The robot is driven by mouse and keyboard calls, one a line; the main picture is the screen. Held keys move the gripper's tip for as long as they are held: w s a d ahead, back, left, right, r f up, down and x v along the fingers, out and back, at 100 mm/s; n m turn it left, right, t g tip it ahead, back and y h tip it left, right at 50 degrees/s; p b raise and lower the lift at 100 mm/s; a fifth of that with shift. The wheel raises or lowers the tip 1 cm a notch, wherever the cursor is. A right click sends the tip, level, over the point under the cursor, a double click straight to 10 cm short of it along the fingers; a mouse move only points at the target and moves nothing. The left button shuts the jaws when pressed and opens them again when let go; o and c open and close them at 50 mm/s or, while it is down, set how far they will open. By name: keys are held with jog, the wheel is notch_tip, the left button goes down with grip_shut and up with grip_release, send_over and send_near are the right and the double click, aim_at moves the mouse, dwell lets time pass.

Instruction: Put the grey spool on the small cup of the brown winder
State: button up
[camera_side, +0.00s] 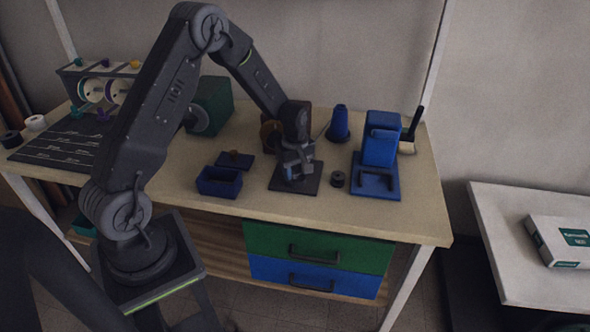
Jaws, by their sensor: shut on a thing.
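My gripper (297,173) points down over a dark square plate (278,184) in the middle of the table. It is shut on a small grey-blue thing, mostly hidden by the fingers, which appears to be the grey spool. I cannot tell whether the held thing touches anything below.
A dark spool (337,179) stands right of the plate, near a blue stand (380,150). A blue cone (339,124) is behind. A green box (212,103) stands farther back.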

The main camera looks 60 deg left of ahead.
aim_at(295, 170)
jog(key=shift+f, duration=0.3)
jog(key=shift+s+f, duration=0.1)
jog(key=shift+f, duration=0.35)
jog(key=o, duration=0.9)
jog(key=shift+s, duration=0.1)
jog(key=shift+a, duration=0.1)
jog(key=s+d+r+m+t, duration=0.1)
jog(key=s+d+r+m, duration=0.15)
jog(key=r, duration=0.85)
jog(key=s+d+r+m, duration=0.1)
jog(key=d+r+m, duration=0.15)
jog(key=r, duration=0.75)
jog(key=s+d+r+m+t, duration=0.2)
jog(key=s+d+m, duration=0.3)
jog(key=s, duration=0.4)
jog(key=s+d+r+m+t, duration=0.2)
jog(key=s+d+r+m, duration=0.3)
jog(key=s, duration=0.4)
jog(key=shift+d+r+m+t, duration=0.3)
jog(key=shift+d+m, duration=0.35)
jog(key=shift+m, duration=0.25)
jog(key=shift+s, duration=0.1)
